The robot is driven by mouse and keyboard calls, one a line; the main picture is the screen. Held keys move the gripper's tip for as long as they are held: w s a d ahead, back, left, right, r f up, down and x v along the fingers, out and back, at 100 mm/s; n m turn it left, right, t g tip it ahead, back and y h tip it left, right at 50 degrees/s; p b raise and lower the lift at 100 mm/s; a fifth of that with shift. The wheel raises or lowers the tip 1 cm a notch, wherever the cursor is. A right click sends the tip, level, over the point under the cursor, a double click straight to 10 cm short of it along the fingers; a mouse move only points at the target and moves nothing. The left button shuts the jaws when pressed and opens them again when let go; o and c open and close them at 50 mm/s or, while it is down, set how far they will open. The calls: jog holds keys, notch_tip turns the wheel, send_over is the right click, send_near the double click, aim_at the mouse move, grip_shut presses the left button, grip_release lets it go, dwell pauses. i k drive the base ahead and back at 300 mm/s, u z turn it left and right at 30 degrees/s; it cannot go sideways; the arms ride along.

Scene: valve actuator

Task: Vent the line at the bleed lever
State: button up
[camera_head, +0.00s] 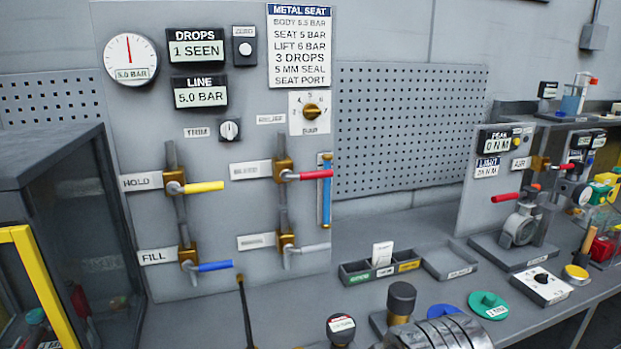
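The upright grey panel (215,280) carries several levers on brass valves. A yellow lever (204,187) sits by the HOLD label and a blue lever (214,266) by the FILL label. A red lever (308,176) and a grey lever (309,249) are on the right pipe; their labels are too blurred to read, so I cannot tell which is the bleed lever. All of them point right, roughly level. The line display (200,93) reads 5.0 BAR, and the dial gauge (130,59) also shows 5.0 BAR. The drops display (197,48) reads 1 SEEN. I cannot see my gripper.
A blue sight tube (326,196) is close right of the red lever. Parts trays (380,270), a dark-topped cylinder (401,302) and a ribbed metal cylinder (440,333) are at the front.

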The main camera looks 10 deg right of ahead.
aim_at(286, 176)
jog(key=u, duration=2.15)
jog(key=k, duration=0.9)
jog(key=z, duration=0.2)
jog(key=i, duration=0.5)
jog(key=z, duration=0.1)
